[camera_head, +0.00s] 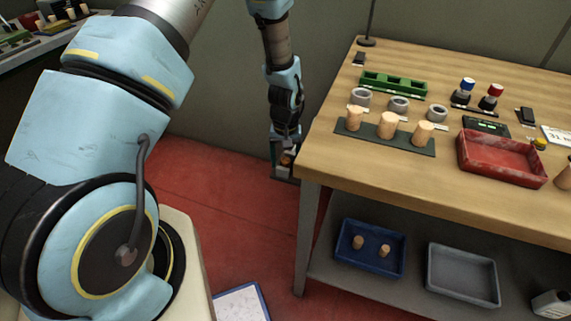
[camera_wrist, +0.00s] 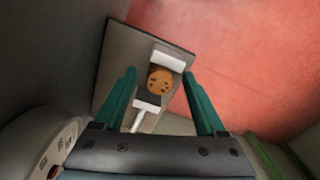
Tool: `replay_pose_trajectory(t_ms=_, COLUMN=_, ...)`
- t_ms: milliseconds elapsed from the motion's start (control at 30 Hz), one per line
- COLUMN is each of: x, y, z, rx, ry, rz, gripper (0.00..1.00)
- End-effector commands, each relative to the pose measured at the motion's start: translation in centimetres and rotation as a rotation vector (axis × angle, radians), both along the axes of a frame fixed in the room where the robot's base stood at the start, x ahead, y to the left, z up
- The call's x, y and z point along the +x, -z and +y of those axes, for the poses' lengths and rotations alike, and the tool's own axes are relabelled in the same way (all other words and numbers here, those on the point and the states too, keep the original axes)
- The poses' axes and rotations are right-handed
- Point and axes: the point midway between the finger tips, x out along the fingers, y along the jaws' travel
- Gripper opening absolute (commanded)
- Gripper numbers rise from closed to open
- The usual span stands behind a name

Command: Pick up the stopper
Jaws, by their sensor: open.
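A brown round-topped cork stopper (camera_wrist: 159,79) with dark spots shows in the wrist view. It sits between a white block (camera_wrist: 172,60) and a dark block on a grey plate (camera_wrist: 122,50). My gripper (camera_wrist: 160,73) is open, with one green finger on each side of the stopper; I cannot tell whether either finger touches it. In the head view my gripper (camera_head: 284,160) hangs low near the wall, left of the workbench, and a small orange-brown patch of the stopper shows there. The stopper's lower part is hidden.
The wooden workbench (camera_head: 330,155) stands to the right, its near-left corner close to my gripper. Several cork stoppers stand on a green mat (camera_head: 431,150) on it. A red tray (camera_head: 500,176) is further right. A blue tray (camera_head: 371,262) with two stoppers sits on the lower shelf.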

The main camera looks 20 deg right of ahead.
Motion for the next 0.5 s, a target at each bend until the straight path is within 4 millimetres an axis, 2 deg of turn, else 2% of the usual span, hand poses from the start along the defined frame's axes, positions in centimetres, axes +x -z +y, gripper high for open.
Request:
replay_pose_trajectory(t_ms=200, x=0.01, y=0.02, z=-0.02, rx=0.0, ry=0.0, rz=0.0, gripper=0.71)
replay_pose_trajectory(t_ms=500, x=0.0, y=0.0, z=-0.01, rx=0.0, ry=0.001, rz=0.0, gripper=0.37)
